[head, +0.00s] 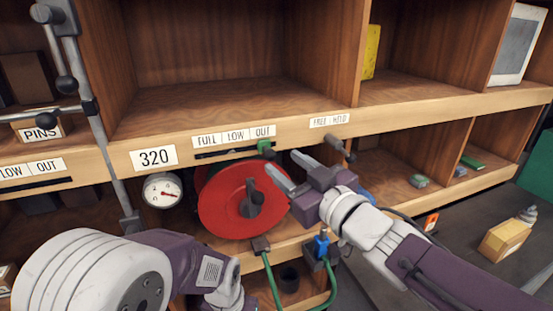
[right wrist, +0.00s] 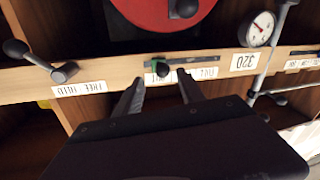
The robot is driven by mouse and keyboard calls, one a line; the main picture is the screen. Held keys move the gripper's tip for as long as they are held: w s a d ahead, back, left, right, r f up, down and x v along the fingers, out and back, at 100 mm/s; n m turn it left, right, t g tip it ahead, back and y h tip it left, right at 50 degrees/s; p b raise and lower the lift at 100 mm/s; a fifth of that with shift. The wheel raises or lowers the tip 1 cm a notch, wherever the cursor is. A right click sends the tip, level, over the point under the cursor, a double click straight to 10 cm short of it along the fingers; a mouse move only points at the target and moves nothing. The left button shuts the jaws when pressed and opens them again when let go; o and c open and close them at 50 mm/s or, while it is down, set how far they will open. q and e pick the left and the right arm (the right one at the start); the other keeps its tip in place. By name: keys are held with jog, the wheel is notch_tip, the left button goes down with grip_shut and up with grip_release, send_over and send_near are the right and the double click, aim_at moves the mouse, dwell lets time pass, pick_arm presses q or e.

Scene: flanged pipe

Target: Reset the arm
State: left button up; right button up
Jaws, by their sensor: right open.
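My right gripper (head: 283,165) is open and empty in the head view, in front of the shelf edge between the red reel and the FREE/HOLD lever (head: 340,148). In the right wrist view, which looks upside down, its two fingers (right wrist: 160,77) stand apart, with the FULL/LOW/OUT label and the green slider (right wrist: 157,67) just beyond their tips. I cannot tell whether they touch anything. My left arm (head: 150,275) shows at the lower left of the head view. Its gripper fingers do not show.
The red reel (head: 222,205) with a dark handle sits below the shelf board, beside a round gauge (head: 163,190). A green hose (head: 272,285) and a blue valve (head: 321,245) are below. A vertical metal rod (head: 100,150) stands at left. The upper middle compartment is empty.

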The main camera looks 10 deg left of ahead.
jog(key=v, duration=0.3)
jog(key=shift+s+p, duration=0.15)
jog(key=shift+p, duration=0.2)
jog(key=w+d+f+m+h, duration=0.4)
jog(key=d+f+h, duration=0.1)
jog(key=d+f, duration=0.35)
jog(key=w+d+f+m+h, duration=0.4)
jog(key=d+f, duration=0.4)
jog(key=f, duration=0.2)
jog(key=s+d+f+m+g+h, duration=0.2)
jog(key=s+d+f+g, duration=0.3)
jog(key=f, duration=0.3)
jog(key=s+d+f+m+g+h, duration=0.2)
jog(key=s+d+f+g, duration=0.15)
jog(key=s+f, duration=0.3)
jog(key=s+f+g, duration=0.3)
jog(key=s, duration=0.5)
jog(key=shift+f+n, duration=0.3)
jog(key=shift+f, duration=0.1)
